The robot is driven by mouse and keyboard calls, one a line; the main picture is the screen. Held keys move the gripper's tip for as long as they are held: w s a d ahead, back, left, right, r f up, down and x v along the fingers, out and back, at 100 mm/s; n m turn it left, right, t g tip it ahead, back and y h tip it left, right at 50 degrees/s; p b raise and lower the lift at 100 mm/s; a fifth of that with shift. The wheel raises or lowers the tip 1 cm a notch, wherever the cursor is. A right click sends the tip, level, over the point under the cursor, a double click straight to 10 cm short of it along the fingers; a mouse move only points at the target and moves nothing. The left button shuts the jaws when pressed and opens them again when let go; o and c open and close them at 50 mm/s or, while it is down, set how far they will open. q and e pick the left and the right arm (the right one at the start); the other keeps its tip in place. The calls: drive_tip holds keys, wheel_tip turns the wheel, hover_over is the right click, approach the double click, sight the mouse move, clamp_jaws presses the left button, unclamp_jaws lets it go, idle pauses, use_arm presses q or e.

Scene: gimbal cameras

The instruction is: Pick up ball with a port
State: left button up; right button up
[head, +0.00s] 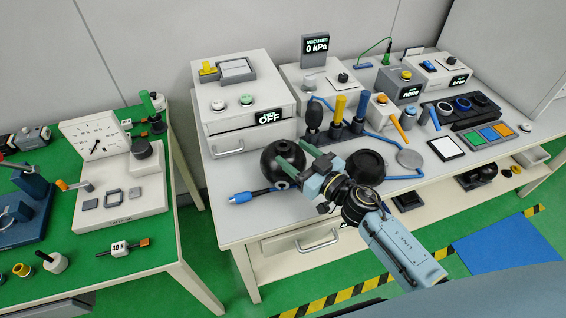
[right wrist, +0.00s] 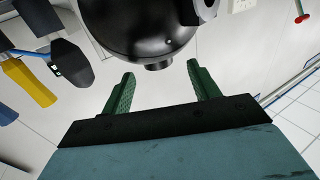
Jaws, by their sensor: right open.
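The black ball (head: 270,166) rests on the light table in front of the white drawer unit. In the right wrist view the ball (right wrist: 135,22) is large at the top, and its short round port (right wrist: 158,66) points toward my gripper. My right gripper (head: 294,150) is at the ball's right side, partly covering it in the head view. Its green fingers are open in the right wrist view (right wrist: 160,72), one on each side of the port, with no clear contact visible. My left gripper is not in view.
A holder with black, yellow and blue upright tools (head: 338,112) stands close behind. A black round dish (head: 365,167) is right of my gripper. A second table (head: 165,245) is at the left across a gap.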

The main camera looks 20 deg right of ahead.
sight(289, 150)
drive_tip(key=b+x, duration=0.1)
drive_tip(key=x, duration=0.4)
drive_tip(key=shift+w+f, duration=0.1)
drive_tip(key=shift+f, duration=0.1)
drive_tip(key=shift+c, duration=0.4)
drive_tip(key=shift+d+r, duration=0.1)
clamp_jaws()
